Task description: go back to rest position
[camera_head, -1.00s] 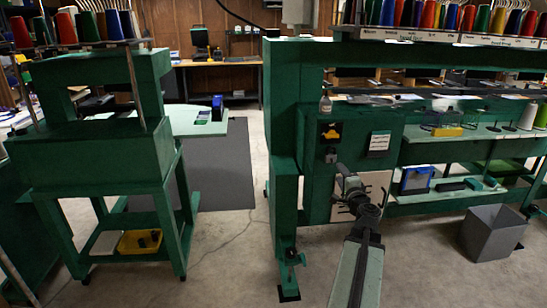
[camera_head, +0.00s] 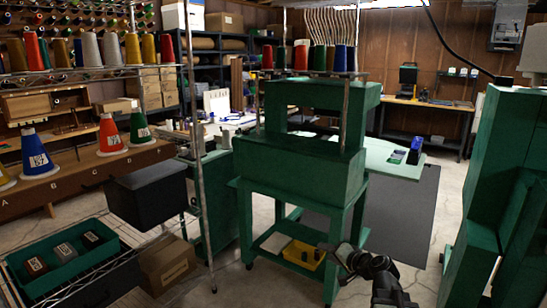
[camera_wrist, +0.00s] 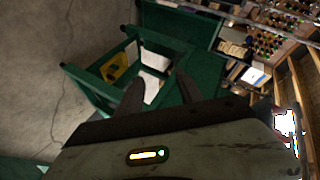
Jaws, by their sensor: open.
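My gripper (camera_head: 347,260) shows low and right of centre in the head view, in front of the legs of a green machine stand (camera_head: 300,190). In the wrist view my gripper (camera_wrist: 162,92) has its two dark fingers apart with nothing between them. The wrist view looks over the floor at the tilted green stand (camera_wrist: 92,75). My arm reaches in from the bottom edge of the head view.
A yellow bin (camera_head: 303,254) sits on the stand's low shelf. At left are a wire shelf with a green tray (camera_head: 62,262), a cardboard box (camera_head: 168,263) and a wooden rack of thread cones (camera_head: 38,153). A green frame (camera_head: 500,170) stands at right. Floor shows between.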

